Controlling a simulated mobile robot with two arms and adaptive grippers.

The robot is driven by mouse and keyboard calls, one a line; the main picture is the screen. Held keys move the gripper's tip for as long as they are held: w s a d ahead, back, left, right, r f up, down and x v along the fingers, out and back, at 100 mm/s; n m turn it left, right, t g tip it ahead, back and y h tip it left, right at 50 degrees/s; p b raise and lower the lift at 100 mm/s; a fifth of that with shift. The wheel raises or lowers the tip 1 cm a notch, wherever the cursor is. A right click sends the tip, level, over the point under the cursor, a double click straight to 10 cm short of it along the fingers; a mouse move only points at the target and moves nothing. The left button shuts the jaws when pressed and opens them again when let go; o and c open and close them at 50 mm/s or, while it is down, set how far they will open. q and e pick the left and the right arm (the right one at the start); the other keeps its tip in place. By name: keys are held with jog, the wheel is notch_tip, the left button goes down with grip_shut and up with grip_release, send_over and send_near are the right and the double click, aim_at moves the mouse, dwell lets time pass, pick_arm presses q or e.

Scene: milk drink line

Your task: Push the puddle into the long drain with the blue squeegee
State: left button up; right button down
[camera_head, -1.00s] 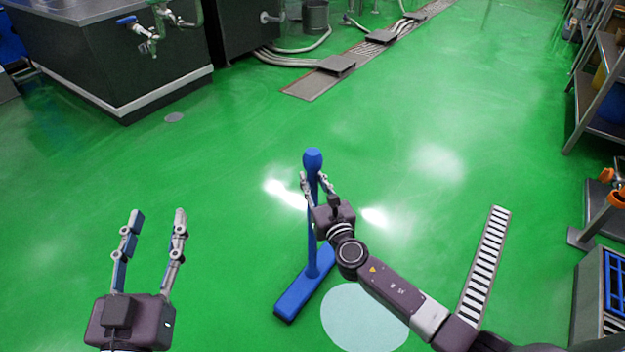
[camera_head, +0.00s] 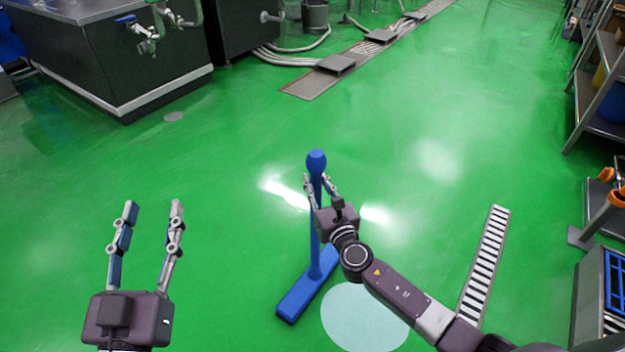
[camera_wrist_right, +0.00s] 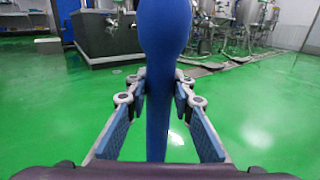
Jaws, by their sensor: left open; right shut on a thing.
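The blue squeegee (camera_head: 315,240) stands upright on the green floor, its wide head (camera_head: 306,289) down at the left edge of the puddle. My right gripper (camera_head: 319,187) is shut on its handle just below the rounded knob; the handle (camera_wrist_right: 157,110) also shows between the fingers in the right wrist view. The pale puddle (camera_head: 362,318) lies to the right of the head, partly covered by my right arm. The long drain (camera_head: 485,262), a slotted grate, lies farther right, its near end by my arm. My left gripper (camera_head: 146,228) is open and empty over the floor at left.
A steel rack (camera_head: 600,85) stands along the right edge, with a crate-like unit (camera_head: 605,300) below it. Dark steel machines (camera_head: 120,60) stand at the back left. A floor channel with pipes (camera_head: 335,70) runs along the back. The floor between puddle and drain looks clear.

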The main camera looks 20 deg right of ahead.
jog(key=s+d, duration=0.5)
jog(key=s, duration=0.1)
jog(key=shift+r, duration=0.25)
dwell(0.4)
jog(key=shift+s, duration=0.1)
pick_arm(q)
jog(key=s+r+t+h+b, duration=0.2)
jog(key=s+r+t, duration=0.3)
jog(key=r, duration=0.4)
jog(key=shift+s+r+t, duration=0.3)
jog(key=shift+r, duration=0.05)
pick_arm(e)
jog(key=s+d, duration=0.5)
jog(key=s, duration=0.2)
jog(key=shift+d, duration=0.2)
